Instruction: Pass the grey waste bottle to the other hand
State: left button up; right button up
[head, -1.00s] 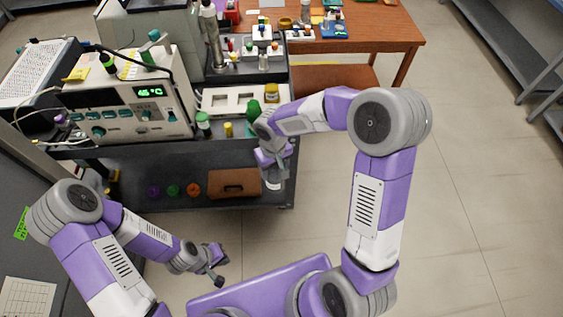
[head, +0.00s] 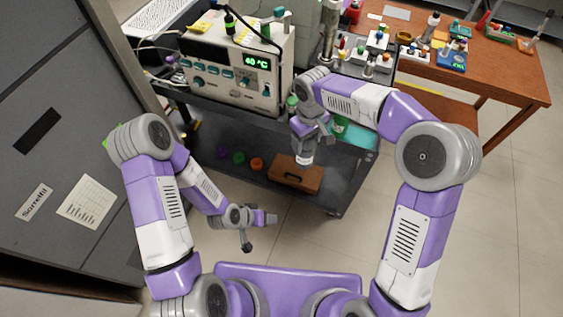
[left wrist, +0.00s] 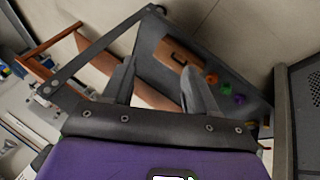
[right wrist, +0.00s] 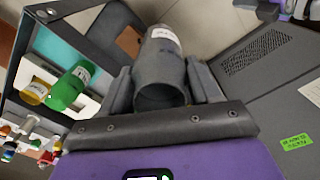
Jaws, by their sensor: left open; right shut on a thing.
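The grey waste bottle (right wrist: 160,72) with a white label is held in my right gripper (right wrist: 165,90). Its open round mouth faces the right wrist camera, and a finger lies on each side. In the head view the bottle (head: 305,157) hangs below my right gripper (head: 308,140), in front of the cart. My left gripper (head: 247,238) is open and empty, lower and left of the bottle, well apart from it. Its spread fingers also show in the left wrist view (left wrist: 158,90). The bottle cannot be made out in the left wrist view.
The dark cart (head: 340,195) carries an instrument (head: 235,65) on top. Its lower shelf holds a brown case (head: 296,174) and purple, green and orange round pieces (head: 239,158). A green bottle (right wrist: 70,88) stands by the right gripper. Grey cabinet (head: 60,130) at left; floor is clear.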

pick_arm(q)
jog(key=o, duration=0.6)
jog(key=w+r+m+t+h, duration=0.1)
jog(key=w+r, duration=0.1)
jog(key=r, duration=0.1)
jog(key=w+d+r+m+t+h, duration=0.1)
jog(key=w+r+m+t, duration=0.1)
jog(key=r, duration=0.1)
jog(key=w+r+m+t+h, duration=0.1)
jog(key=w+r+t, duration=0.1)
jog(key=w+r, duration=0.1)
jog(key=shift+d, duration=0.3)
jog(key=m+t+h, duration=0.3)
jog(key=m+h, duration=0.2)
send_near(308, 148)
notch_tip(308, 148, down, 5)
jog(key=w+a, duration=0.1)
jog(key=a, duration=0.1)
jog(key=shift+m+h, duration=0.4)
jog(key=x, duration=1.2)
jog(key=shift+w+d+r, duration=0.1)
jog(key=shift+d+r, duration=0.15)
jog(key=shift+r, duration=0.15)
jog(key=shift+c, duration=0.3)
jog(key=c, duration=1)
jog(key=shift+c, duration=0.4)
pick_arm(e)
jog(key=o, duration=1.6)
jog(key=shift+c, duration=0.2)
